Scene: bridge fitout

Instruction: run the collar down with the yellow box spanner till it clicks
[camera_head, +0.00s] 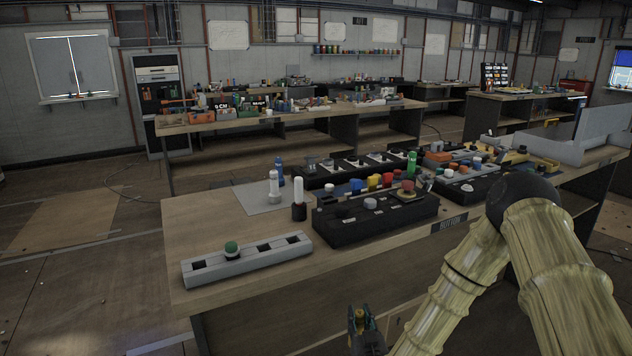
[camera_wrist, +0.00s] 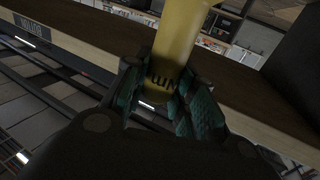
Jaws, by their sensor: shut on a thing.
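My gripper (camera_head: 362,326) is low in front of the bench, below the edge of its top. In the wrist view my gripper (camera_wrist: 160,88) has its green-padded fingers closed on the yellow box spanner (camera_wrist: 177,38). Dark lettering shows on the spanner between the fingers. In the head view only a small bit of yellow shows at the fingers. I cannot pick out the collar for certain.
A black control box (camera_head: 370,226) with coloured buttons stands right of the strip. White-topped upright pieces (camera_head: 299,190) stand behind the strip. More boxes and a grey bin (camera_head: 590,135) fill the bench's right part. The bench edge (camera_head: 300,275) lies between my gripper and these.

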